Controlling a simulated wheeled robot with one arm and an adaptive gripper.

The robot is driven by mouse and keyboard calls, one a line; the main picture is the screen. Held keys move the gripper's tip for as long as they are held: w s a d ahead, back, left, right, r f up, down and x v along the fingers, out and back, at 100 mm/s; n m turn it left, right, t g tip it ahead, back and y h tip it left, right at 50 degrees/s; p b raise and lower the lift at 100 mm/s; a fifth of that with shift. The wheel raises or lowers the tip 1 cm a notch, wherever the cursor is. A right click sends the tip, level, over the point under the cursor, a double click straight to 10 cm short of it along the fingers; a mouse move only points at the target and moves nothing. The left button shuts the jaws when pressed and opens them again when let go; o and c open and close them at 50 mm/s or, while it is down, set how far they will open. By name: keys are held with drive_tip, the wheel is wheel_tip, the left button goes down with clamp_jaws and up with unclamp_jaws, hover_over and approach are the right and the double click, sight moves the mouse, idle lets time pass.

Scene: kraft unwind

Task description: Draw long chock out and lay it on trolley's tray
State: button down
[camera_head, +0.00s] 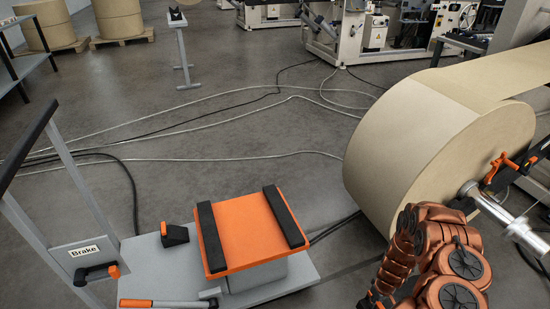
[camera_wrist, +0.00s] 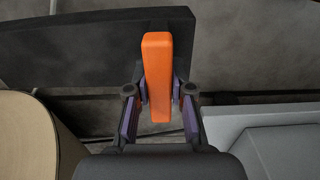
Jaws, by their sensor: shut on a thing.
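The long chock (camera_wrist: 70,45) is a dark wedge-like bar with an orange grip (camera_wrist: 157,60), seen at the upper left of the wrist view. My gripper (camera_wrist: 159,92) is shut on the orange grip, one finger on each side. Whether the chock touches the roll or the floor I cannot tell. In the head view my arm covers the lower right; the gripper and long chock are not visible there. The trolley's tray (camera_head: 246,226) is orange with two black strips and has nothing lying on it.
The big kraft roll (camera_head: 410,140) stands right of the trolley; its edge shows in the wrist view (camera_wrist: 25,140). The trolley deck (camera_head: 150,265) carries a small black chock (camera_head: 173,234). A handle frame with a brake sign (camera_head: 85,250) rises at left. Cables (camera_head: 230,155) cross the floor.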

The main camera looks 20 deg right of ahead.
drive_tip(key=shift+r, duration=0.1)
drive_tip(key=shift+w+a+r, duration=0.15)
drive_tip(key=shift+w+r, duration=0.2)
drive_tip(key=shift+r, duration=0.25)
drive_tip(key=shift+w+a+r, duration=0.2)
drive_tip(key=shift+a+r, duration=0.4)
drive_tip(key=shift+w+a+r, duration=0.2)
drive_tip(key=shift+r, duration=0.2)
drive_tip(key=shift+w+a+r, duration=0.15)
drive_tip(key=shift+w+r, duration=0.05)
drive_tip(key=shift+r, duration=0.15)
drive_tip(key=shift+w+a+r, duration=0.2)
drive_tip(key=shift+a+r, duration=0.35)
drive_tip(key=shift+a, duration=0.05)
drive_tip(key=w+a+r, duration=0.8)
drive_tip(key=a+r, duration=0.3)
drive_tip(key=r, duration=0.6)
drive_tip(key=w+a+r, duration=0.9)
drive_tip(key=a+r, duration=0.3)
drive_tip(key=r, duration=0.6)
drive_tip(key=w+a+r, duration=0.8)
drive_tip(key=a+r, duration=0.3)
drive_tip(key=r, duration=0.7)
drive_tip(key=shift+w+a, duration=0.2)
drive_tip(key=shift+w, duration=0.1)
drive_tip(key=shift+r, duration=0.15)
